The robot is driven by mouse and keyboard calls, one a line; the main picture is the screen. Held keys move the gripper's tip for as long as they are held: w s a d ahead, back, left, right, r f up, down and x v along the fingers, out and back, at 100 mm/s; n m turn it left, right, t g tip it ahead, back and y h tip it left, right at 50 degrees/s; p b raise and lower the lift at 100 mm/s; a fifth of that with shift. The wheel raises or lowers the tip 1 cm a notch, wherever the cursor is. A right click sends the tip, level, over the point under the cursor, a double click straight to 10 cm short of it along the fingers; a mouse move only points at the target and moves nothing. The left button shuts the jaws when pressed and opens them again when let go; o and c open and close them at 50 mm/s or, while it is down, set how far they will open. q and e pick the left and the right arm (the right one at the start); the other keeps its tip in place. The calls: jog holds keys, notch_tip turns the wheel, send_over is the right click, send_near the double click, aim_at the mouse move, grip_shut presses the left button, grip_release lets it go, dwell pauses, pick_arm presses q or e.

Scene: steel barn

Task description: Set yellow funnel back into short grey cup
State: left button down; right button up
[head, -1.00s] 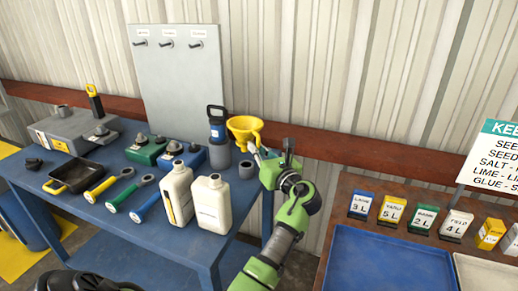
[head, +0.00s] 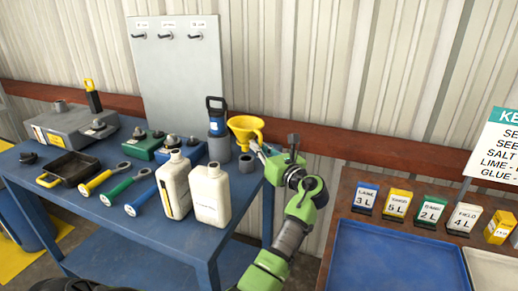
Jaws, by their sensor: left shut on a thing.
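The yellow funnel (head: 245,128) is held in the air above the back right corner of the blue table, wide mouth up. My left gripper (head: 258,148) is shut on it from the right and below. The short grey cup (head: 246,164) stands on the table right below the funnel, with a visible gap between them. The cup's dark opening faces up and looks empty. My right gripper is out of view.
A taller grey holder (head: 219,151) with a blue, black-handled tool (head: 217,118) stands just left of the cup. Two white jugs (head: 210,194) stand in front of it. The brown table at right holds a blue tray (head: 385,262) and labelled blocks.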

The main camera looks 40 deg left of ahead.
pick_arm(q)
jog(key=shift+f+b, duration=0.35)
jog(key=shift+f, duration=0.25)
jog(key=shift+r+p, duration=0.35)
jog(key=shift+p, duration=0.05)
jog(key=shift+s+n, duration=0.15)
jog(key=shift+n, duration=0.15)
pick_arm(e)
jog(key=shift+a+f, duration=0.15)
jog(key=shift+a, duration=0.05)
pick_arm(q)
jog(key=shift+p, duration=0.3)
jog(key=shift+p, duration=0.35)
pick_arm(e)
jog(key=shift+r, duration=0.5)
pick_arm(q)
jog(key=shift+d+f, duration=0.1)
jog(key=shift+f, duration=0.25)
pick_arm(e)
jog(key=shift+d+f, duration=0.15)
pick_arm(q)
jog(key=shift+f, duration=0.25)
jog(key=shift+f+b, duration=1.1)
jog(key=shift+f, duration=0.9)
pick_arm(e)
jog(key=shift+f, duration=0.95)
pick_arm(q)
jog(key=shift+f, duration=0.1)
